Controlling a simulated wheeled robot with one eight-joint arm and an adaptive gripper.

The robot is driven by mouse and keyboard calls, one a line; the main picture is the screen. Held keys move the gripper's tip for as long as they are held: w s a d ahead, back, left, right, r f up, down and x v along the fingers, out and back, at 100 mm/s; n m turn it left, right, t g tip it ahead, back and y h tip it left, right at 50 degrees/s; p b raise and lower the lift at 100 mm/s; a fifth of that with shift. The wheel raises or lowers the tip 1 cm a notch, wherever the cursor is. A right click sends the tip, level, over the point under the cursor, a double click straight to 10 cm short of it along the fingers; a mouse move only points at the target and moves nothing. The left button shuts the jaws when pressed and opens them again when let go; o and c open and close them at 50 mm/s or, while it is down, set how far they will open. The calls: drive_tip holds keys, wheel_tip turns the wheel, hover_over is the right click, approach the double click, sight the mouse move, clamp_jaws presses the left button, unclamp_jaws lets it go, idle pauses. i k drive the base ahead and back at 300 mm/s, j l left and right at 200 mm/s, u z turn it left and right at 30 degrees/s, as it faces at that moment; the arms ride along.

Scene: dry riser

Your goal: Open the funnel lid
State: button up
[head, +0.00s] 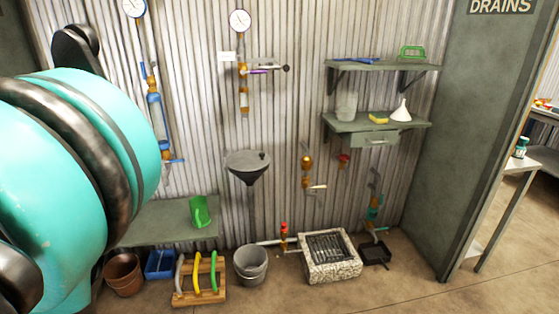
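The funnel (247,174) is a dark grey cone on a stand pipe against the corrugated wall, near the middle of the head view. Its round, flat lid (246,160) appears to lie closed across the top. A small black knob (263,155) stands up at the right side of the lid. A large teal and black part of my arm fills the left of the view. My gripper is not in this view, and nothing of mine touches the funnel.
A bench with a green jug (200,211) stands left of the funnel. Shelves (380,124) hang at right. A grey partition (470,140) stands further right. Front floor is clear.

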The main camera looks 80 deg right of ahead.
sight(243, 161)
drive_tip(key=z, duration=2.7)
